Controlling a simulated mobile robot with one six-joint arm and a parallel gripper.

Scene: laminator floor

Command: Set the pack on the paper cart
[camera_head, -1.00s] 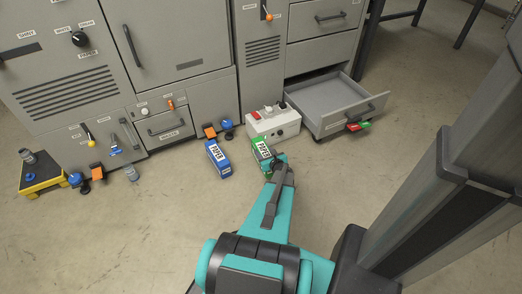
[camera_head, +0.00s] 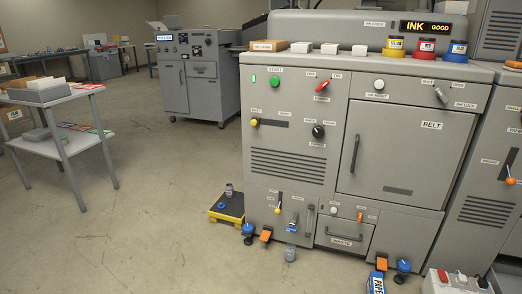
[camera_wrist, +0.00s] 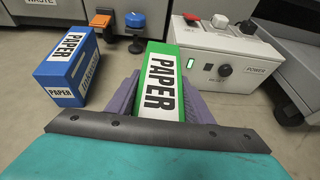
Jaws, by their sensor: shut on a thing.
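In the wrist view, my gripper (camera_wrist: 161,98) has its two purple fingers on either side of a green and white pack (camera_wrist: 160,72) marked PAPER and is shut on it. I cannot tell whether the pack touches the floor. A blue pack (camera_wrist: 68,76), also marked PAPER, stands on the floor to its left; it shows in part at the bottom of the head view (camera_head: 376,284). A grey two-shelf cart (camera_head: 90,88), likely the paper cart, stands at the left of the head view. My gripper and the green pack are outside the head view.
A white control box (camera_wrist: 225,62) stands close right of the green pack. The large grey machine (camera_head: 300,170) fills the right of the head view. A yellow platform (camera_head: 228,208) sits low at its left corner. Open floor (camera_head: 150,220) lies between machine and cart.

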